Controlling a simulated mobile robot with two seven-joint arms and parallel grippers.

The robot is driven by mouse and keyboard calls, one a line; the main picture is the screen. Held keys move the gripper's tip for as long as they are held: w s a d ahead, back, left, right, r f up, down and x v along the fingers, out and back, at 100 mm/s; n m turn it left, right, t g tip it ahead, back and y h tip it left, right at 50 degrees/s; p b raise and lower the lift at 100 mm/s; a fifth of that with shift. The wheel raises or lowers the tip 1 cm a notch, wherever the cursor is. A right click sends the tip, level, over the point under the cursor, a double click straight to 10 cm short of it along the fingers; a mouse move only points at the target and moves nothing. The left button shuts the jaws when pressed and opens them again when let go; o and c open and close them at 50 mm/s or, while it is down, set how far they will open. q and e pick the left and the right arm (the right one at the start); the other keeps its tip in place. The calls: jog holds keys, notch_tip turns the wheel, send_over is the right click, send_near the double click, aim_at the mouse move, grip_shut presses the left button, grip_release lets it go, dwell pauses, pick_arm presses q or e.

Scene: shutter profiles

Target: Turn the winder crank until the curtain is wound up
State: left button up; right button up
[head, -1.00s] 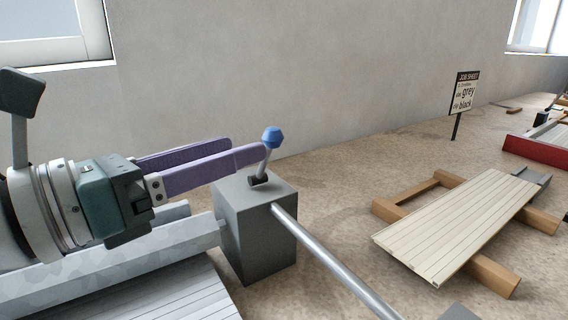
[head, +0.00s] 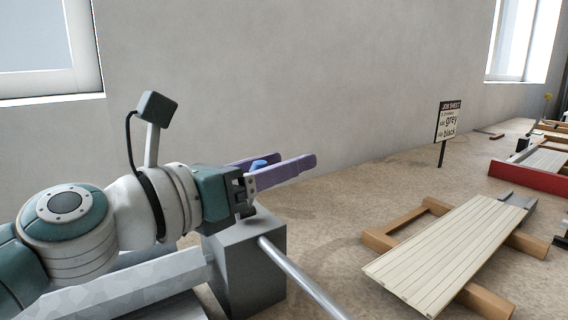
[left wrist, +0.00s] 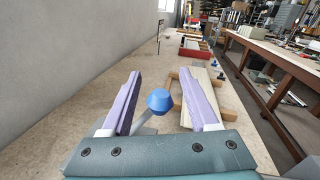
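The winder crank's blue knob (head: 259,164) shows between my left gripper's purple fingers. In the left wrist view the knob (left wrist: 160,100) stands between the two fingers, with a clear gap on each side. My left gripper (head: 292,160) is open, spread around the knob and above the grey winder box (head: 250,268). The crank's lower arm is largely hidden by the gripper in the head view. A silver rod (head: 300,280) runs from the box to the lower right. The curtain is hardly visible at the lower left, hidden behind my arm. My right gripper is not in view.
A pale slatted panel (head: 450,255) lies on wooden supports to the right. A job sheet sign (head: 448,122) stands behind it. A red tray (head: 525,178) sits farther right. The plain wall runs close behind the box. A faceted metal beam (head: 125,285) lies under my arm.

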pick_arm(q)
grip_shut()
dwell(1.3)
